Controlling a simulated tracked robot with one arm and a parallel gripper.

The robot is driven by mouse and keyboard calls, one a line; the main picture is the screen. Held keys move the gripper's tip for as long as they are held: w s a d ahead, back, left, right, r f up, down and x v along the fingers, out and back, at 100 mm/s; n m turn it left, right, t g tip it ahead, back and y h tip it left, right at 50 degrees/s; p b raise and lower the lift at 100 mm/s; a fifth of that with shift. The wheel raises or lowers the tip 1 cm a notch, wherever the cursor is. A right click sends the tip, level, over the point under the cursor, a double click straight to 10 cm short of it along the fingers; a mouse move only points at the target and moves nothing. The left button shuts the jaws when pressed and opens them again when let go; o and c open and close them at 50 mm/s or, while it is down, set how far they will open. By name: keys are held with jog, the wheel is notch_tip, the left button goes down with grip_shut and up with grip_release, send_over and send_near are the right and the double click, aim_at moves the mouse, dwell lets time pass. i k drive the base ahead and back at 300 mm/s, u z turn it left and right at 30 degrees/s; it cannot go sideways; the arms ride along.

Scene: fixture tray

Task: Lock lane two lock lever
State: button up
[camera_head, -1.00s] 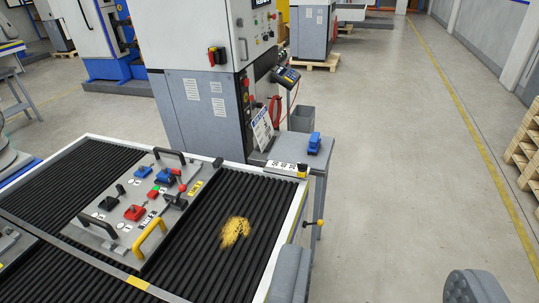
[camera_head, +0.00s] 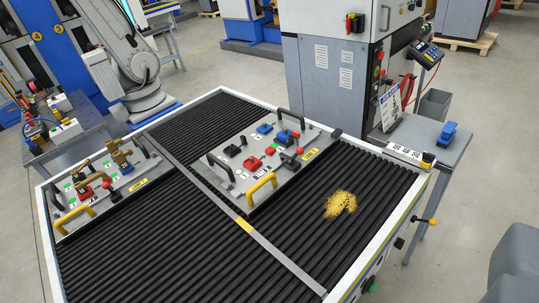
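Two fixture plates lie on the ribbed black tray (camera_head: 160,262). The right plate (camera_head: 240,178) carries blue and red blocks, small black parts, a red knob, a black lever-like part (camera_head: 290,161) and a yellow handle (camera_head: 262,186). The left plate (camera_head: 90,202) carries brass-coloured clamps (camera_head: 120,158), red and blue blocks, a red knob (camera_head: 106,185) and a yellow handle (camera_head: 76,218). Each has a yellow label, too small to read, so I cannot tell which is lane two or which part is its lock lever. My gripper is out of view.
A white-rimmed frame surrounds the tray, with a metal divider (camera_head: 282,263) across it. Yellow chips (camera_head: 340,204) lie on the tray's right part. A grey machine cabinet (camera_head: 330,75) stands behind, and a side table (camera_head: 440,135) holds a blue object (camera_head: 448,132). A grey rounded shape (camera_head: 515,265) fills the lower right.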

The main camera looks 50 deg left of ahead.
aim_at(433, 222)
jog(key=z, duration=0.35)
jog(key=i, duration=1.85)
jog(key=u, duration=0.2)
